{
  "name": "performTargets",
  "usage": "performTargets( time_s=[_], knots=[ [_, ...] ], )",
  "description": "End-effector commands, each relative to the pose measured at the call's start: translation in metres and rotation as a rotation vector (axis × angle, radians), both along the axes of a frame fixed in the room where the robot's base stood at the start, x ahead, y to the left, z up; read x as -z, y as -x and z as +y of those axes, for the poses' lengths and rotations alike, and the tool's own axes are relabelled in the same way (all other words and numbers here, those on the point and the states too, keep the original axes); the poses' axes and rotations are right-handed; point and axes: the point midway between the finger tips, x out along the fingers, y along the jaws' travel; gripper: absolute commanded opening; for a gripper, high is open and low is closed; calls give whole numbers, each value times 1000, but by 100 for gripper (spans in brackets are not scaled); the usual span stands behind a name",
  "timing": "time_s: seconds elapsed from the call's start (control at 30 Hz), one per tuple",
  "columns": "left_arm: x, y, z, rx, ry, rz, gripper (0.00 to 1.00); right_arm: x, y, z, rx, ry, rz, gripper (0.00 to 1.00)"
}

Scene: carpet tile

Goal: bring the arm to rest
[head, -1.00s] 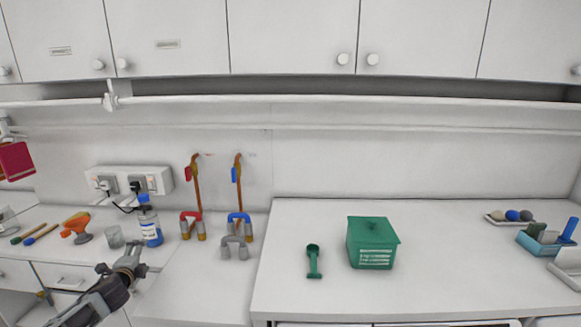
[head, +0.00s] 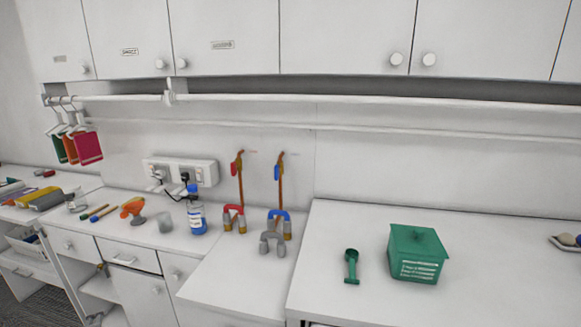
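Neither of my grippers can be made out in the head view. A small dark shape at the bottom left edge is too unclear to name. No arm reaches over the counter, and nothing is seen held.
A green lidded box (head: 417,254) and a green scoop (head: 351,266) are on the right counter. A rail (head: 400,98) runs below the cabinets. The right counter's front is clear.

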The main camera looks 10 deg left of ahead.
Motion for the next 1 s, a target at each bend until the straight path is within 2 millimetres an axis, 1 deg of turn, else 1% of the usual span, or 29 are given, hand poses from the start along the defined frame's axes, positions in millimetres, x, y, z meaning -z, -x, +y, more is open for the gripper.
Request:
performTargets(
  time_s=[0.03,0.17,0.2,0.37,0.4,0.53,0.7,0.93,0.97,1.0],
  knots=[
    [10,20,13,-28,4,17,79,0,0,0,0,0,0,0],
    [30,68,44,-98,13,50,79,0,0,0,0,0,0,0],
    [35,83,52,-119,15,59,79,0,0,0,0,0,0,0],
    [52,146,87,-207,22,95,79,0,0,0,0,0,0,0],
    [55,163,95,-229,22,104,79,0,0,0,0,0,0,0],
    [62,211,118,-293,21,127,79,0,0,0,0,0,0,0],
    [66,259,139,-356,18,147,79,0,0,0,0,0,0,0],
    [66,310,159,-422,11,168,79,0,0,0,0,0,0,0],
    [66,316,162,-429,10,169,79,0,0,0,0,0,0,0],
    [75,316,152,-430,26,169,79,0,0,0,0,0,0,0]
  ],
)
